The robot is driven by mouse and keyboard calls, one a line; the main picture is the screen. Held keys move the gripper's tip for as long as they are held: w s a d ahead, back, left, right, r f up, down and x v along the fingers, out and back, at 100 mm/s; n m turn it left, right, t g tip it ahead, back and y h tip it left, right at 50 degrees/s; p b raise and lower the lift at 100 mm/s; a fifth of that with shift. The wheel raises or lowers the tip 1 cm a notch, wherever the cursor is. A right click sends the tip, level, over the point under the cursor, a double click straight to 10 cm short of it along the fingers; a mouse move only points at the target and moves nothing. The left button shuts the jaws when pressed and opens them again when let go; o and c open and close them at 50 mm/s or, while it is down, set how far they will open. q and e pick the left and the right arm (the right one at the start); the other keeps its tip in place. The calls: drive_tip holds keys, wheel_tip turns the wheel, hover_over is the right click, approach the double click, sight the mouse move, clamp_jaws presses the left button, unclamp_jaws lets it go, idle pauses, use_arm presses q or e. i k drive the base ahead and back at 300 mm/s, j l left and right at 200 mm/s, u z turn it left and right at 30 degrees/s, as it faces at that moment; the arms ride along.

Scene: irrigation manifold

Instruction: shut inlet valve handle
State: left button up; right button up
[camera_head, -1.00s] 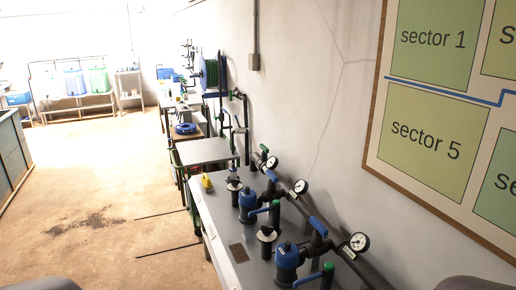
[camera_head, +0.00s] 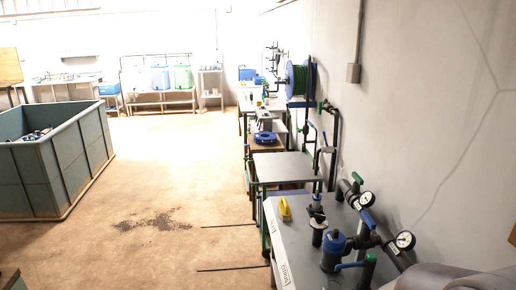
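The manifold's black pipe with valves stands on a grey table (camera_head: 298,231) at the lower right, close to the wall. A blue lever handle (camera_head: 368,219) sits on the pipe between two white gauges. A second blue lever (camera_head: 350,266) is beside a blue filter body (camera_head: 333,250). A green handle (camera_head: 357,178) is at the pipe's far end. I cannot tell which one is the inlet valve handle; a white label (camera_head: 285,275) on the table's front edge is too small to read. Neither gripper is in view; a grey rounded part of mine covers the lower right corner.
A yellow object (camera_head: 285,208) lies on the table's far left corner. A smaller grey table (camera_head: 283,167) and a green hose reel (camera_head: 301,78) stand farther along the wall. A large grey-green bin (camera_head: 62,160) stands at left.

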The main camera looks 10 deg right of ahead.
sight(359, 180)
drive_tip(key=i, duration=1.2)
drive_tip(key=i+j+z, duration=0.1)
drive_tip(key=i, duration=1.05)
drive_tip(key=i+j, duration=0.1)
drive_tip(key=i, duration=1.1)
drive_tip(key=i+z, duration=0.1)
drive_tip(key=z, duration=0.35)
drive_tip(key=i+z, duration=0.1)
drive_tip(key=z, duration=0.4)
drive_tip(key=j+z, duration=0.1)
drive_tip(key=z, duration=0.35)
drive_tip(key=i+j+z, duration=0.15)
drive_tip(key=z, duration=0.3)
drive_tip(key=j+z, duration=0.1)
drive_tip(key=z, duration=0.35)
drive_tip(key=j+z, duration=0.15)
drive_tip(key=z, duration=1.75)
drive_tip(key=j, duration=0.1)
